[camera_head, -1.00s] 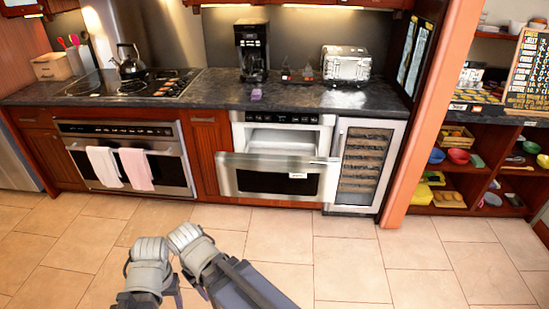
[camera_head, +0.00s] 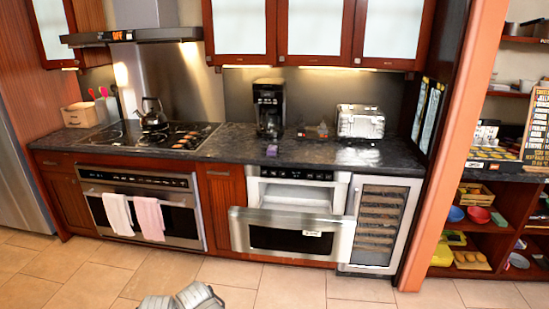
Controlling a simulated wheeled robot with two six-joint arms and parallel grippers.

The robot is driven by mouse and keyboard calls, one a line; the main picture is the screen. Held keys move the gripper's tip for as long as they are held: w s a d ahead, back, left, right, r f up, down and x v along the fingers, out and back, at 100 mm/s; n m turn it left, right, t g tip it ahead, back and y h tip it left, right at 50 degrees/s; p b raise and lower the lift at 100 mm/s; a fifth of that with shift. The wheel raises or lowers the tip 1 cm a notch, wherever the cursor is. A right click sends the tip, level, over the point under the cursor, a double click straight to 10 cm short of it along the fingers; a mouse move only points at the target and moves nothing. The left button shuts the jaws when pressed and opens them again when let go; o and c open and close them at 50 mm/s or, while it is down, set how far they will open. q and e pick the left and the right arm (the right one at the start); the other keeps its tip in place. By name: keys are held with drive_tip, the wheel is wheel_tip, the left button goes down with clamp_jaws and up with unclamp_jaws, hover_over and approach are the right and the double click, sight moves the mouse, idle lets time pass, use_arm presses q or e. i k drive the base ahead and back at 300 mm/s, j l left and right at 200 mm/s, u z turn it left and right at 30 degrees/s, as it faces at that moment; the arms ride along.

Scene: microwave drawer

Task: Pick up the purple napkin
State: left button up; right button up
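A small purple object (camera_head: 272,150), which looks like the purple napkin, sits near the front edge of the dark countertop (camera_head: 215,152). It is in front of the black coffee maker and above the open microwave drawer (camera_head: 292,234). Its exact shape is too small to tell. Only the grey tops of my own arm parts show at the bottom edge. The fingers of both grippers are out of view, well away from the purple object.
The microwave drawer juts out below the counter. A coffee maker (camera_head: 268,108), a silver toaster (camera_head: 360,121) and a kettle (camera_head: 152,114) stand on the counter. Two towels hang on the oven handle. An orange post (camera_head: 452,150) stands at the right. The tiled floor ahead is clear.

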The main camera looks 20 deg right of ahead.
sight(272, 149)
drive_tip(key=i+z, duration=0.1)
drive_tip(key=i, duration=0.45)
drive_tip(key=i+j, duration=0.1)
drive_tip(key=i, duration=0.4)
drive_tip(key=i+z, duration=0.15)
drive_tip(key=i, duration=0.4)
drive_tip(key=i+j+z, duration=0.1)
drive_tip(key=i, duration=0.4)
drive_tip(key=i+j, duration=0.25)
drive_tip(key=i, duration=0.25)
drive_tip(key=i+j+z, duration=0.15)
drive_tip(key=i, duration=0.4)
